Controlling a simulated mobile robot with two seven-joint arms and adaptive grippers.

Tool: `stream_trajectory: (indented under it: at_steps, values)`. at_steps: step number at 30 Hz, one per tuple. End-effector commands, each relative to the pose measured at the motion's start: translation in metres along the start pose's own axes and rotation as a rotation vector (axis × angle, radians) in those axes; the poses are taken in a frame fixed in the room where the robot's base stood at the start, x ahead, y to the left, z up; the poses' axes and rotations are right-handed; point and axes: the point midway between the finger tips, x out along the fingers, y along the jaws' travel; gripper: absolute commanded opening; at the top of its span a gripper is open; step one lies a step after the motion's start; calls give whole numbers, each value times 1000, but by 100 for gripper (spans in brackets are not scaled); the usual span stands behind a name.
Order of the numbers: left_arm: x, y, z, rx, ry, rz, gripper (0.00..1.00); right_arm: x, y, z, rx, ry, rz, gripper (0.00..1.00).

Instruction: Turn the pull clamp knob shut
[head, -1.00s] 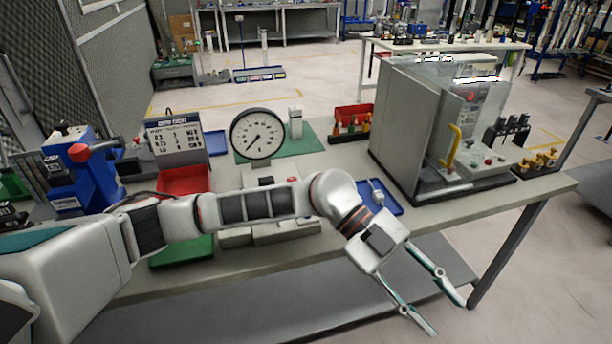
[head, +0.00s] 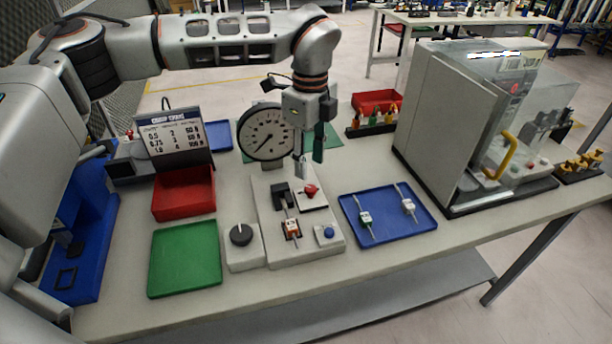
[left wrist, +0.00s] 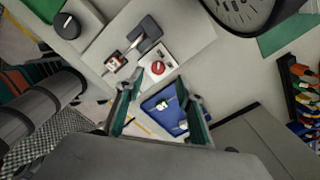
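The test fixture (head: 275,205) stands mid-bench. On its white plate sits a small red knob (head: 311,190), also in the left wrist view (left wrist: 158,68). A black knob with a white pointer line (head: 241,235) is on the grey box at the fixture's left; it shows in the left wrist view (left wrist: 67,25). A dark clamp block (head: 282,194) holds a small part with an orange-and-white tag (head: 291,228). I cannot tell which knob is the pull clamp's. My left gripper (head: 308,165) is open and empty, above and behind the red knob, pointing down. My right gripper is out of view.
A round dial gauge (head: 267,133) stands close behind the fixture. A blue tray (head: 410,225) with two tagged parts lies right, beside a blue button (head: 328,233). Red (head: 183,193) and green (head: 184,260) trays lie left. A grey machine with a clear guard (head: 445,130) stands far right.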

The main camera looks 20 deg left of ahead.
Motion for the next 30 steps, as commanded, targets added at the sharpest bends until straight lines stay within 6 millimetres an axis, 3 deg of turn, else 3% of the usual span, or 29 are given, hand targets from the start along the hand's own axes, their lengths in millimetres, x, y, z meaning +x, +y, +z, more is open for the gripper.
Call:
stream_trajectory:
  at_steps: [15, 27, 30]
  values:
    - [68, 1, -1, 2, 1, 2, 37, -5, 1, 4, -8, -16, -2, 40]
    - [76, 1, -1, 3, 2, 2, 37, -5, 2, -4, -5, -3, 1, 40]
    - [76, 1, -1, 3, 2, 1, 14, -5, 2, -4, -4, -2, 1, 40]
